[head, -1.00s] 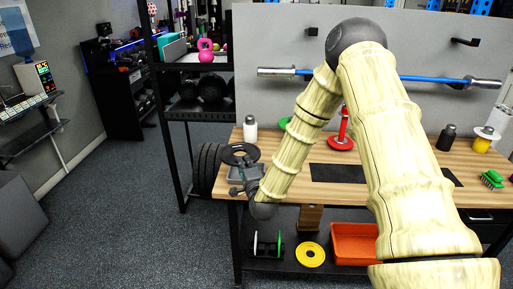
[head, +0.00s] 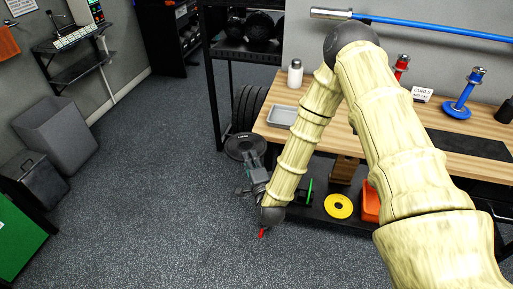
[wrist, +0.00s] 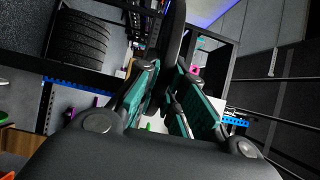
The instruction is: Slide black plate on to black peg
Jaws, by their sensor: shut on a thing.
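The black plate (head: 240,143) is a round dark disc with a centre hole. My gripper (head: 252,164) is shut on its near edge and holds it in the air, clear of the left end of the workbench. In the wrist view the dark plate (wrist: 173,35) shows edge-on between the teal-lined fingers of my gripper (wrist: 172,75). I cannot make out a black peg in either view.
The wooden workbench (head: 268,130) carries a grey tray (head: 281,117) and a white-bodied bottle (head: 295,73). Large black discs (head: 244,100) are stacked at its left end; they also show in the wrist view (wrist: 78,42). A yellow disc (head: 339,206) lies on the lower shelf.

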